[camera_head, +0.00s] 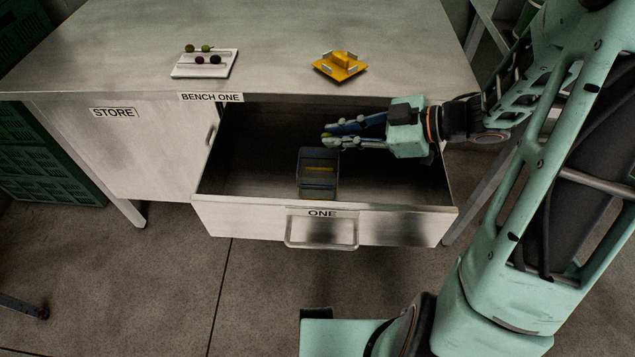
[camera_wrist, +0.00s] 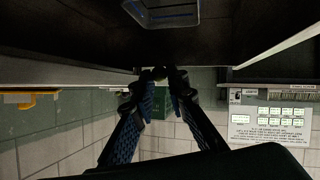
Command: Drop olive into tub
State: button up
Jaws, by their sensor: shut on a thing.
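A small green olive (camera_head: 326,135) is pinched between the fingertips of my gripper (camera_head: 332,138). It also shows between the fingertips in the wrist view (camera_wrist: 160,73). My gripper reaches in from the right over the open drawer and points left. A dark, clear-walled tub (camera_head: 319,190) with a yellowish mark stands in the drawer. In the wrist view the tub (camera_wrist: 165,17) appears at the top, apart from the fingertips.
The drawer (camera_head: 240,217), labelled ONE, is pulled out of the bench (camera_head: 270,45). A white tray (camera_head: 215,70) with several green and dark olives lies on the bench top. A yellow object (camera_head: 340,65) sits to its right. The drawer floor beside the tub is clear.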

notch_tip(320, 180, down, 2)
jog(key=shift+f+b, duration=0.15)
jog(key=shift+b, duration=0.7)
jog(key=o, duration=0.8)
jog(key=v, duration=1.2)
jog(key=shift+s, duration=0.1)
